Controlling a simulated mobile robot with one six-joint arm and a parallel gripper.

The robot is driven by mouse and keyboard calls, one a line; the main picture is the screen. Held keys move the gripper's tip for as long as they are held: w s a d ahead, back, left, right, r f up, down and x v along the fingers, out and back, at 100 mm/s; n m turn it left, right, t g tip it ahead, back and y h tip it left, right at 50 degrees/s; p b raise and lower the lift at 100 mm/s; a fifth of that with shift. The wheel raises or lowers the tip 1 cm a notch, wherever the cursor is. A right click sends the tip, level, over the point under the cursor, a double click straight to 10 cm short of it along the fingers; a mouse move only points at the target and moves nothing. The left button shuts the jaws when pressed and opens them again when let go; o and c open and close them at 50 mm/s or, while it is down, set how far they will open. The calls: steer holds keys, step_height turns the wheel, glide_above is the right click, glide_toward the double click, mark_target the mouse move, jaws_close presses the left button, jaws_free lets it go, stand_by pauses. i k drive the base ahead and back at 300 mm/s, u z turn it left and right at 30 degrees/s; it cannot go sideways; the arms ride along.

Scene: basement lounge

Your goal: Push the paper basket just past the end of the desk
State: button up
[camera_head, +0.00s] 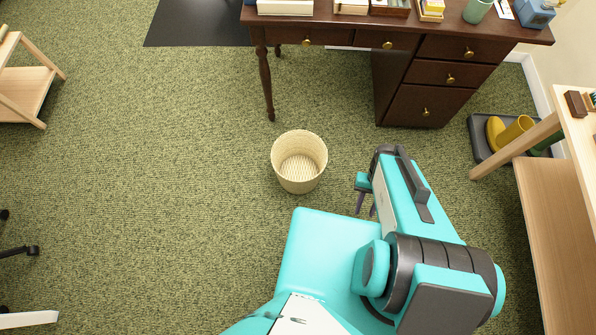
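The paper basket (299,183) is a round, cream woven bin, upright and empty, on the green carpet in front of the desk. The dark brown wooden desk (435,47) stands at the top, with a turned leg (266,82) at its left end and drawers on its right. The basket is a little right of that leg and nearer to me. My gripper (366,203) is right of the basket and apart from it, low beside my teal arm. Its two dark fingers point down with a gap between them, and nothing shows in it.
Open carpet (160,150) lies left of the basket. A black mat (200,22) is at the desk's left end. A wooden shelf (28,85) stands far left. At right are a boot tray (480,138) with yellow boots and a light wooden bench (550,215).

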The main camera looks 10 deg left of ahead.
mark_target(299, 158)
steer(key=u, duration=0.3)
steer(key=k, duration=0.6)
steer(key=u, duration=0.45)
steer(key=i, duration=0.5)
steer(key=u, duration=0.05)
